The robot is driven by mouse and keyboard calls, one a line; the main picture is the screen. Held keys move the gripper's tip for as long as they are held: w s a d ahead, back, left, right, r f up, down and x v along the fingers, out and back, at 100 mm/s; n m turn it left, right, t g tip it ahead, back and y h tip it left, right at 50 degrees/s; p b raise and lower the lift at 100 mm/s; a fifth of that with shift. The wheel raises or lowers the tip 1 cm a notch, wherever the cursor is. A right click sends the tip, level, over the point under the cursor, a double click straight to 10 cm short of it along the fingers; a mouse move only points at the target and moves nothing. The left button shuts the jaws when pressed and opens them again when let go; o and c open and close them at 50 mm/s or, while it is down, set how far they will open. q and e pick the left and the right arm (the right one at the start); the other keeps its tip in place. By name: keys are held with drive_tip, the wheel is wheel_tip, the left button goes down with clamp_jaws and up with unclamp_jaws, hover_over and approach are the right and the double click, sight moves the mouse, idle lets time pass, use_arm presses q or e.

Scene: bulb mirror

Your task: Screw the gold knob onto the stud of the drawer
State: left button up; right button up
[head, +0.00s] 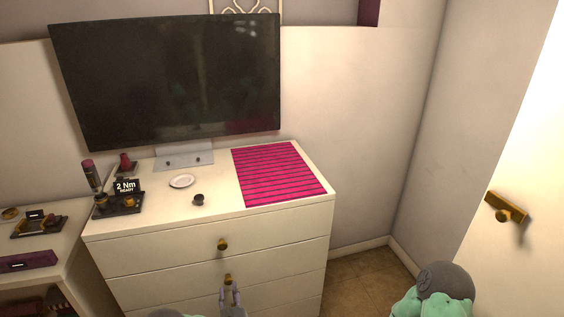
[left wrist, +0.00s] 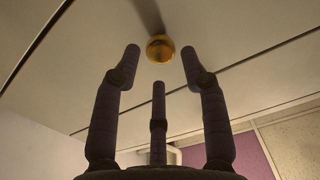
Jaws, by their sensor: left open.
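The white dresser (head: 160,255) has one gold knob (head: 222,244) on an upper drawer front and another gold knob (head: 228,279) on the drawer below. My left gripper (head: 230,292) is open just below the lower knob, fingers pointing up at it. In the left wrist view a round gold knob (left wrist: 160,47) sits against the pale drawer front, centred between the spread fingertips of the left gripper (left wrist: 160,62) with gaps on both sides. The stud is hidden, and I cannot tell how far the knob is seated. My right gripper is out of view.
On the dresser top are a television (head: 170,80), a pink striped mat (head: 275,175), a white dish (head: 182,181), a small dark round piece (head: 198,200) and a dark tray (head: 108,212) with a "2 Nm READY" sign. A lower table (head: 50,245) stands left. Floor is open right.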

sight(229, 283)
use_arm(q)
drive_tip(key=n, duration=0.6)
drive_tip(key=shift+w, duration=0.15)
idle(0.4)
drive_tip(key=shift+x, duration=1.35)
drive_tip(key=c, duration=0.8)
drive_tip(key=shift+m, duration=2.5)
drive_tip(key=shift+m, duration=0.6)
drive_tip(key=m, duration=0.3)
drive_tip(key=shift+m, duration=0.4)
